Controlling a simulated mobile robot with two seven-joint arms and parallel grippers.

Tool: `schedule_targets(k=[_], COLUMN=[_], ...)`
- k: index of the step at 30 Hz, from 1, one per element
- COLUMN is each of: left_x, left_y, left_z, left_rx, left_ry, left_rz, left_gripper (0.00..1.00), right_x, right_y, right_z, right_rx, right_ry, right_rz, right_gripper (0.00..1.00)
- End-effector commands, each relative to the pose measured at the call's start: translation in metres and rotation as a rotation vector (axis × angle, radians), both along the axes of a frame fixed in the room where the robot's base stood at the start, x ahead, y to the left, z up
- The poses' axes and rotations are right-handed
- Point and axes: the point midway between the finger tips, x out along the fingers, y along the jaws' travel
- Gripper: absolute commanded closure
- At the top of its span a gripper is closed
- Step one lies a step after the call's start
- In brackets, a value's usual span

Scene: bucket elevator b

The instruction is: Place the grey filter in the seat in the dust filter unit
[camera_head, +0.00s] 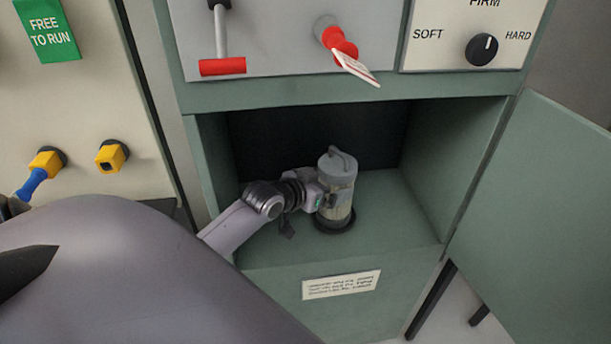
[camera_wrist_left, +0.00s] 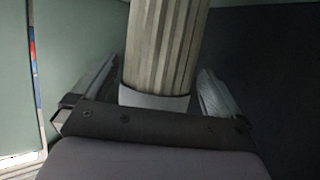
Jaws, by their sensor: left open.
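The grey filter (camera_head: 338,180) stands upright inside the open cabinet, with a grey cap and handle on top and a pale pleated body. Its lower end is at a dark round seat (camera_head: 336,221) on the cabinet floor; whether it is fully down I cannot tell. My left gripper (camera_head: 326,200) reaches in from the left at the filter's side. In the left wrist view the pleated filter (camera_wrist_left: 165,45) stands between the two fingers (camera_wrist_left: 160,95), with gaps showing on both sides, so the gripper is open around it. My right gripper is not in view.
The dust filter unit's cabinet (camera_head: 480,105) has side walls close around my left arm. Its door (camera_head: 545,200) hangs open at the right. A red handle (camera_head: 222,66), a red knob with a tag (camera_head: 340,42) and a black dial (camera_head: 482,49) are above the opening.

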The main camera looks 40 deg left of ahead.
Motion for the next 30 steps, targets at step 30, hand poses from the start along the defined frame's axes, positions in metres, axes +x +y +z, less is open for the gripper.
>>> schedule_targets(k=[30], left_x=[-0.166], left_y=[-0.079], left_z=[-0.093], left_rx=[0.015], left_ry=[0.172], left_rz=[-0.065], left_gripper=[0.00], right_x=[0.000], right_y=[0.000], right_z=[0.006], right_rx=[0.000], right_ry=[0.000], right_rz=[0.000], right_gripper=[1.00])
